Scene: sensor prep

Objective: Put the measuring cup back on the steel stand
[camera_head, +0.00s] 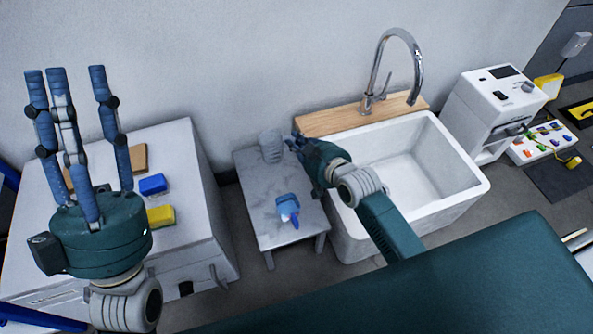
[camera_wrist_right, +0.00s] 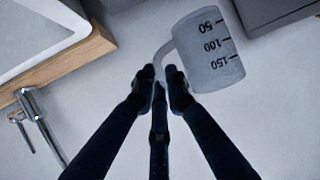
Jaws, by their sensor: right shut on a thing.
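The measuring cup (camera_head: 271,146) is translucent grey and shows over the back part of the grey stand (camera_head: 268,213) in the head view. In the right wrist view the cup (camera_wrist_right: 208,52) has black volume marks that read upside down. My right gripper (camera_head: 293,143) is shut on the cup's handle; its fingertips (camera_wrist_right: 165,84) close around it in the wrist view. I cannot tell whether the cup's base touches the stand. My left gripper (camera_head: 75,72) is open and empty, fingers pointing up, at the far left.
A blue bottle-like item (camera_head: 288,207) lies on the stand's front part. A white sink (camera_head: 480,187) with a tap (camera_head: 420,65) stands right of it. A white cabinet (camera_head: 190,165) with a blue item (camera_head: 153,184) and a yellow sponge-like item (camera_head: 160,216) is at left.

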